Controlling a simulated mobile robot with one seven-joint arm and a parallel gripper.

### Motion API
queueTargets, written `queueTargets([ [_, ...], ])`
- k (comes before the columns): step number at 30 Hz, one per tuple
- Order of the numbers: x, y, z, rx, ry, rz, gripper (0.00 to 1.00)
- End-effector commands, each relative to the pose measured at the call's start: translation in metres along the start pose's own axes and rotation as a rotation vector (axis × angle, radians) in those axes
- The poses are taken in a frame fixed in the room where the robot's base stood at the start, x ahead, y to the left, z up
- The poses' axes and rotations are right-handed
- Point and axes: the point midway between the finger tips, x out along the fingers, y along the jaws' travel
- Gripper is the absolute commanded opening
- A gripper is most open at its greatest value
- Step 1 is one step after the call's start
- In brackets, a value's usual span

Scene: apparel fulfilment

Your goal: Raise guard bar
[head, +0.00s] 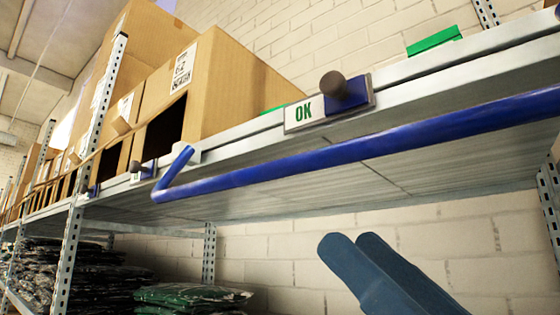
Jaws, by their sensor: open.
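The guard bar (340,151) is a thick blue tube running across the front of the upper shelf (447,70). Its left end bends up to a light-coloured pivot mount (186,152) on the shelf edge, and its right end runs out of the picture. The bar hangs low, in front of and just below the shelf's front edge. My gripper (353,240) shows as two blue-grey fingers at the lower right, below the bar and apart from it. It is open, with a small gap between the fingers, and nothing shows in it.
Cardboard boxes (232,84) fill the shelf at left. Bagged garments (190,296) lie on the lower shelf. A metal post (549,205) stands at right.

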Motion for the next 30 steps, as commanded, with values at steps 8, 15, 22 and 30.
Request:
queueTargets([
  [8, 0.065, -0.001, -0.004, 0.002, -0.002, -0.003, 0.49],
  [15, 0.1, 0.0, -0.003, 0.0, -0.001, 0.001, 0.49],
  [22, 0.111, 0.0, 0.0, -0.001, -0.001, 0.0, 0.49],
  [30, 0.11, 0.0, 0.001, -0.001, -0.001, 0.001, 0.44],
])
